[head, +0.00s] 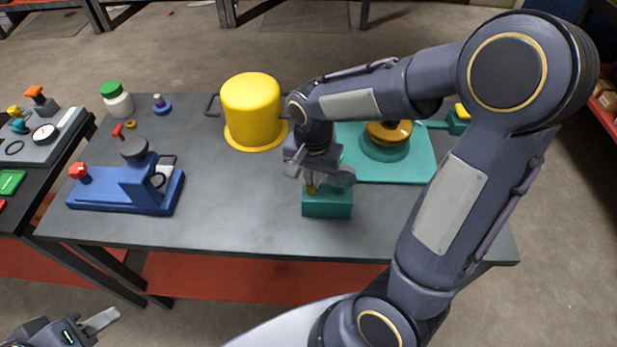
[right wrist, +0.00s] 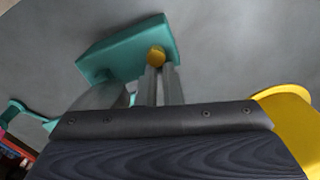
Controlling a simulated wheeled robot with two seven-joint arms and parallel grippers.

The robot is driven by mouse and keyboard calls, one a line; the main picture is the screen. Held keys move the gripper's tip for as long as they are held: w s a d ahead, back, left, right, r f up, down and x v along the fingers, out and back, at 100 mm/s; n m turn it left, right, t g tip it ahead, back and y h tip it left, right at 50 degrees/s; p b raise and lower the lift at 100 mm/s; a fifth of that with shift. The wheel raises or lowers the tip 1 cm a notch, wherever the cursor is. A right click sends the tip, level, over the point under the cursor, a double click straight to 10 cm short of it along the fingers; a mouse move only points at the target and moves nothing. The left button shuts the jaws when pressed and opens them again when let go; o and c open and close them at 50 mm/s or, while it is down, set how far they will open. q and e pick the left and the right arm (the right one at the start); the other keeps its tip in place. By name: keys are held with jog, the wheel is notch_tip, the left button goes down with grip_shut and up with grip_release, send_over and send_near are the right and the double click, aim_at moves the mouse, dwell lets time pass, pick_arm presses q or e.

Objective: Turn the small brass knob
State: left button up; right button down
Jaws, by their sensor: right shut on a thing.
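The small brass knob (head: 311,190) is on a teal block (head: 327,206) near the front middle of the table. In the right wrist view the knob (right wrist: 156,57) shows at the tips of my right gripper (right wrist: 160,75). My right gripper (head: 312,183) points down over the block and is shut on the knob, partly hiding it. A grey-teal disc (head: 343,178) stands beside the fingers. My left gripper (head: 100,322) is at the lower left, off the table, partly cut off by the frame; its opening is unclear.
A yellow cover (head: 251,105) stands left of my right arm. A teal plate (head: 415,168) with a yellow-topped round part (head: 389,132) lies behind the arm. A blue fixture (head: 125,190) is at the left. The front left-middle of the table is clear.

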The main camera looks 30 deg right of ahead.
jog(key=n, duration=0.4)
jog(key=shift+a+f, duration=0.3)
jog(key=shift+f, duration=0.05)
jog(key=n, duration=0.2)
jog(key=n+p, duration=0.1)
jog(key=n, duration=0.1)
jog(key=shift+a, duration=0.3)
jog(key=c, duration=2)
grip_release()
jog(key=shift+c, duration=0.2)
jog(key=shift+a+r, duration=0.1)
jog(key=shift+r, duration=0.15)
jog(key=o, duration=1.2)
notch_tip(320, 180, up, 3)
jog(key=p, duration=0.2)
jog(key=shift+w+f+p, duration=0.1)
jog(key=shift+f+p, duration=0.05)
jog(key=shift+p, duration=0.15)
notch_tip(320, 180, up, 5)
jog(key=p, duration=0.4)
